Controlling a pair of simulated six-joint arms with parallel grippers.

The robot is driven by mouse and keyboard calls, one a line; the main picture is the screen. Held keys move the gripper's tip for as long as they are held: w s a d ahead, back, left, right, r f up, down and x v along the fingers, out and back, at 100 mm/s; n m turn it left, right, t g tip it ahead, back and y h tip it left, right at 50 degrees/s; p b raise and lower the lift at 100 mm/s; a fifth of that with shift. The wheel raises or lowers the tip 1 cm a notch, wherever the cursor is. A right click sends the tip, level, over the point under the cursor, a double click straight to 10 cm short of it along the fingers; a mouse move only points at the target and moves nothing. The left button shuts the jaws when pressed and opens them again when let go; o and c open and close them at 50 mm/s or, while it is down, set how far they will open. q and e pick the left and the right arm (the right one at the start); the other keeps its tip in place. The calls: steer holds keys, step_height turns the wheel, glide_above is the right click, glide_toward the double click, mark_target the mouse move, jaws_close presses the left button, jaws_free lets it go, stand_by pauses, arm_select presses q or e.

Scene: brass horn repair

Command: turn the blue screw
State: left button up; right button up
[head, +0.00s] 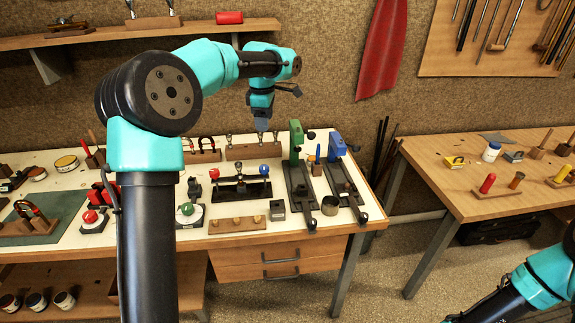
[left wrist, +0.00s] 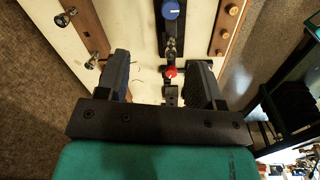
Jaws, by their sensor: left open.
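The blue screw (head: 264,170), a round blue knob, stands at the right end of a black fixture (head: 239,190) on the bench. A red knob (head: 214,174) stands at its left end. My left gripper (head: 262,125) is open and empty, raised above the back of the bench. In the left wrist view the blue screw (left wrist: 171,9) is at the top edge, beyond the fingers. The red knob (left wrist: 170,71) appears between the open left fingers (left wrist: 158,78), apart from them. Only part of my right arm shows at lower right in the head view; its gripper is out of frame.
A green tool (head: 297,140) and a blue tool (head: 336,147) on black bases stand to the right of the fixture. A wooden strip with brass knobs (head: 237,224) lies in front. A wooden rack (head: 254,151) stands behind. A second table (head: 450,190) is at right.

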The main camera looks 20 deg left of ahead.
mark_target(264, 167)
arm_select(q)
steer(key=shift+s+a+r+n+g, duration=0.2)
steer(key=shift+s+a+n+g, duration=0.15)
steer(key=shift+s, duration=0.25)
steer(key=shift+f, duration=0.1)
step_height(264, 167, down, 17)
steer(key=shift+f, duration=0.15)
stand_by(0.4)
steer(key=c, duration=0.9)
